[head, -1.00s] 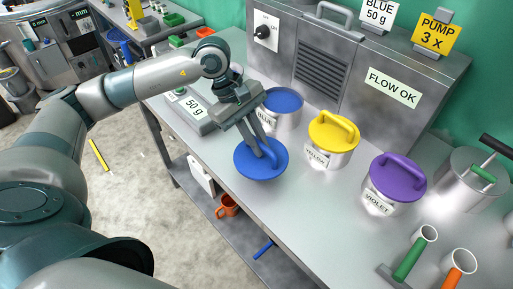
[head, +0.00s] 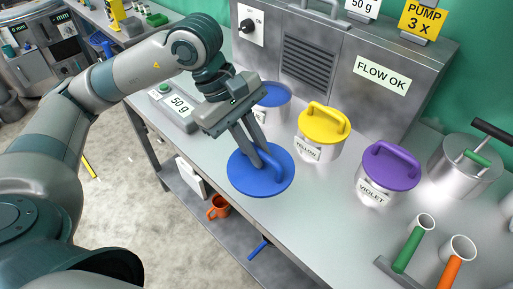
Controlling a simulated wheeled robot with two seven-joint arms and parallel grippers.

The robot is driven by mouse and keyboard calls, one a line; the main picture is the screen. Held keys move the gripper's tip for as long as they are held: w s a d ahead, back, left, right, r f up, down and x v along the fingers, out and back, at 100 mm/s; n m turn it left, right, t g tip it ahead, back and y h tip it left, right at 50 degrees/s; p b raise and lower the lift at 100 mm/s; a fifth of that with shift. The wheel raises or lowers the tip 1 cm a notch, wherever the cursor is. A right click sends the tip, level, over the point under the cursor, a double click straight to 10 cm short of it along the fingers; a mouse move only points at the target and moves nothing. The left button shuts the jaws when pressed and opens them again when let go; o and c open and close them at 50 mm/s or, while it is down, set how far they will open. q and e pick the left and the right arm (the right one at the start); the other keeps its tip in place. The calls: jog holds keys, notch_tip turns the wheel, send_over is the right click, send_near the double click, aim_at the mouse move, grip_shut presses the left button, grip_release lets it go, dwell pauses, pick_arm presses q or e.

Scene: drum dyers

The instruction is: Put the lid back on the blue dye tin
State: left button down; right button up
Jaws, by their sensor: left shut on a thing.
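My left gripper (head: 256,152) is shut on the handle of the blue lid (head: 249,180). The lid is held in the air over the front edge of the bench, in front of the blue dye tin and apart from it. The blue dye tin (head: 281,110) stands uncovered on the bench behind my gripper, with blue dye (head: 274,94) showing inside. My right gripper is not in view.
A yellow-lidded tin (head: 318,142) and a violet-lidded tin (head: 384,183) stand to the right on the bench. A metal cabinet (head: 340,65) stands behind.

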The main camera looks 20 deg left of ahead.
aim_at(257, 147)
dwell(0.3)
pick_arm(q)
jog(key=shift+r+p, duration=1.05)
jog(key=shift+r, duration=1.45)
jog(key=shift+w, duration=0.1)
